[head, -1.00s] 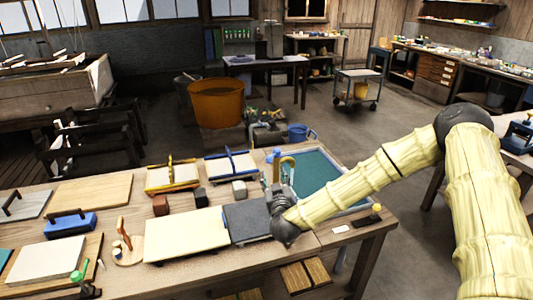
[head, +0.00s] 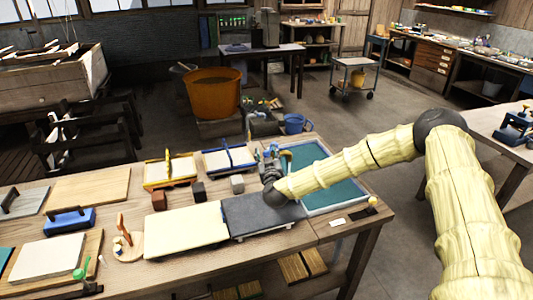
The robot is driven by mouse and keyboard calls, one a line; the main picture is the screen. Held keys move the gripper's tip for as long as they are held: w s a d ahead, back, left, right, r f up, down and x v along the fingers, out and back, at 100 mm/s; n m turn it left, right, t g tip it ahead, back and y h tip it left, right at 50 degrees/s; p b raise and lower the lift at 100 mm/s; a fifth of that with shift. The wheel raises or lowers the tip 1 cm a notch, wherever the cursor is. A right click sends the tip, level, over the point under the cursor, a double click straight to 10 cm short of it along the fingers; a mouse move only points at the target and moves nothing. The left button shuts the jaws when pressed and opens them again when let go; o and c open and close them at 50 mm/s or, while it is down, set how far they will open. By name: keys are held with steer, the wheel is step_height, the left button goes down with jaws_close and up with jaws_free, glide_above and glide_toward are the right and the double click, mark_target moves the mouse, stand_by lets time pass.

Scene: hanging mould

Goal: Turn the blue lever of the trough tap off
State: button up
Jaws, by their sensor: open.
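The trough (head: 335,178) is a shallow teal-lined basin with a pale rim at the right end of the workbench. The tap stands at its left side, mostly hidden behind my gripper. A small bit of blue, apparently the lever (head: 273,148), shows at the fingertips. My gripper (head: 268,158) is open at the trough's left edge, close to the tap. I cannot tell whether it touches the lever, nor how the lever is turned.
Two framed moulds (head: 228,160) and small blocks (head: 198,191) stand left of the tap. An orange tub (head: 212,97) and blue bucket (head: 294,123) are behind the bench.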

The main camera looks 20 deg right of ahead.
steer(key=shift+w, duration=0.2)
steer(key=shift+s, duration=0.1)
jaws_close()
